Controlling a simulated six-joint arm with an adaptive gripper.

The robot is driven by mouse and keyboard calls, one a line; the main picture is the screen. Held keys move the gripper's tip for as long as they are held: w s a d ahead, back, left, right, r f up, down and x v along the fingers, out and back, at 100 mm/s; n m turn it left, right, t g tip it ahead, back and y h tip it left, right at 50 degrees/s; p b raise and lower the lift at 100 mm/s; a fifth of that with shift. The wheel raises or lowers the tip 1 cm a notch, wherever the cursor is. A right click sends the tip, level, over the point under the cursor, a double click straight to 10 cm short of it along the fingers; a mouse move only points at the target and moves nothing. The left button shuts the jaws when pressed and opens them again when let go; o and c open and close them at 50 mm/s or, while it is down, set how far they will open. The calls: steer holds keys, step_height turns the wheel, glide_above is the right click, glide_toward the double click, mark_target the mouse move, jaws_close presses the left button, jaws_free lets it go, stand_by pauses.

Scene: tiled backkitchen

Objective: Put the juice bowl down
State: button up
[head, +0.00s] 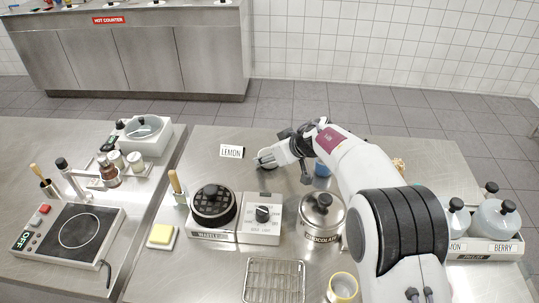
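My gripper (264,158) is at the back middle of the right-hand steel counter, just right of the LEMON sign (231,151). A small pale round bowl (267,166), likely the juice bowl, shows at its fingertips, partly covered by the fingers. I cannot tell whether the fingers are closed on its rim, or whether the bowl touches the counter. A blue item (322,170) stands behind my wrist, mostly hidden by the arm.
A waffle iron (213,206) with its control box (262,215), a chocolate pot (320,216), a wire rack (274,281) and a yellow-rimmed cup (343,286) stand nearer. A jug tray (485,246) is at right. Bare steel lies around the LEMON sign.

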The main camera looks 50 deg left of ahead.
steer(key=shift+f, duration=0.15)
steer(key=o, duration=1.3)
steer(key=shift+d+r, duration=0.15)
steer(key=shift+r, duration=0.2)
steer(key=shift+v, duration=5.75)
